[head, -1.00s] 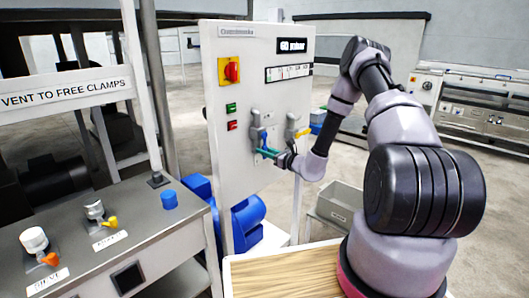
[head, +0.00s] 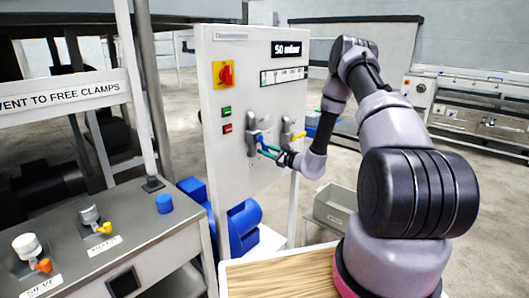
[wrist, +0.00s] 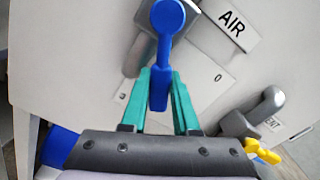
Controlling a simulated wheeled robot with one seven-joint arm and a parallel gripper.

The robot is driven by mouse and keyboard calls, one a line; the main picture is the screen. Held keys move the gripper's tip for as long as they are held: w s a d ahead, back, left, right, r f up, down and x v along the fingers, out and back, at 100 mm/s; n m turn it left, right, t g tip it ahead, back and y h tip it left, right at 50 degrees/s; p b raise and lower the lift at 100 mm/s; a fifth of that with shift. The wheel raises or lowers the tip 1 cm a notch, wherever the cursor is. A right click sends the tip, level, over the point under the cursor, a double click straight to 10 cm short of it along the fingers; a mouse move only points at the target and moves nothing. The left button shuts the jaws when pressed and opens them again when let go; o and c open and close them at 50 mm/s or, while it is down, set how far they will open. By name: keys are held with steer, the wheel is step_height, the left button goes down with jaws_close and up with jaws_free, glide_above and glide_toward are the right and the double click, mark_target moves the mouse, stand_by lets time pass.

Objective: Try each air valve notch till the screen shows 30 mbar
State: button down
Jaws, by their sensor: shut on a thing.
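The screen (head: 294,50) at the top of the white panel reads what looks like 50 mbar in the head view. My gripper (wrist: 159,82) has its green fingers shut on the blue lever of the air valve (wrist: 171,18), one finger on each side of the lever. The lever points down in the wrist view, toward my palm. The AIR label (wrist: 231,28) is beside the valve. A plate (wrist: 214,79) with a 0 on it lies under the valve; its other marks are partly hidden. In the head view my gripper (head: 267,151) is at the panel's lower middle.
A vent valve with a yellow lever (head: 299,135) is close to the right of the air valve. A red knob (head: 226,74) and small green (head: 226,112) and red buttons are on the panel's left. A bench (head: 100,262) with other valves stands at left.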

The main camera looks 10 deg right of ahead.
stand_by(0.4)
steer(key=c, duration=0.7)
jaws_free()
steer(key=shift+o, duration=0.2)
steer(key=v, duration=1)
steer(key=shift+s+d, duration=0.25)
steer(key=shift+s, duration=0.05)
steer(key=shift+r, duration=0.1)
